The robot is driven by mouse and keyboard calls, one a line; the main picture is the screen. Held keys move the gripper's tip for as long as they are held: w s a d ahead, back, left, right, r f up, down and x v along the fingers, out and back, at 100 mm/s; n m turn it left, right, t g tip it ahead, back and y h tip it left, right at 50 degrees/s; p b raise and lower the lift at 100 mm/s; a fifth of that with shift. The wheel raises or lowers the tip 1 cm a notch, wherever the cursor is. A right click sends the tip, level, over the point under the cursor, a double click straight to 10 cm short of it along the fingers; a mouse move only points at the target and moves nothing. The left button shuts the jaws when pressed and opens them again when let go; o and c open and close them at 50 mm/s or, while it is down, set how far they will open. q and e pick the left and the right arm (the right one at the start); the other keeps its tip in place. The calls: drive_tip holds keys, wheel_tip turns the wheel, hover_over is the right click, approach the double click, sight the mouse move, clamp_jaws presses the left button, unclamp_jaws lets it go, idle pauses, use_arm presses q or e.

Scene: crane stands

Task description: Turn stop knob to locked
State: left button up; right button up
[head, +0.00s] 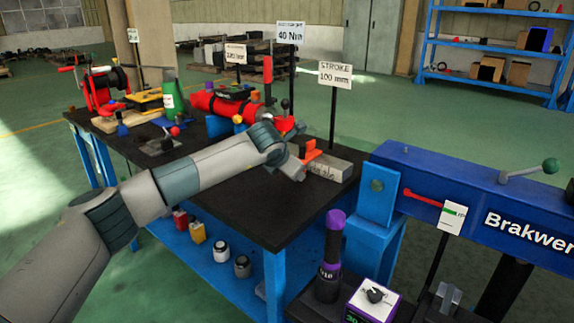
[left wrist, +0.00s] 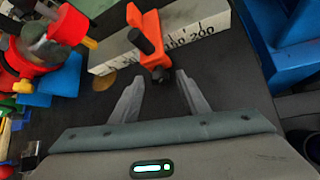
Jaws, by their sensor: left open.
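The orange stop (head: 312,157) sits on the pale scale block (head: 328,168) at the bench's right end. In the left wrist view the orange stop (left wrist: 151,28) lies across the block (left wrist: 215,25), near printed marks including 200. A black bar-like part (left wrist: 140,41) lies on the stop, and a small dark knob (left wrist: 160,75) shows at its near end. My left gripper (head: 299,172) is close to the stop. In the wrist view its open fingers (left wrist: 161,80) are on either side of the dark knob, with gaps. No lock marking is readable. My right gripper is not in view.
A sign (head: 335,75) reading "STROKE 100 mm" stands behind the block. A red cylinder assembly (head: 225,107) is to the left. The blue Brakwer beam (head: 470,195) and a purple-topped black cylinder (head: 334,250) are to the right. The black benchtop (head: 240,205) in front is clear.

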use_arm(q)
drive_tip(key=v, duration=1.7)
drive_tip(key=shift+b, duration=0.3)
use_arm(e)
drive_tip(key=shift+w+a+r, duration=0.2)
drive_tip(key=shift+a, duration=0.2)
use_arm(q)
drive_tip(key=shift+s, duration=0.15)
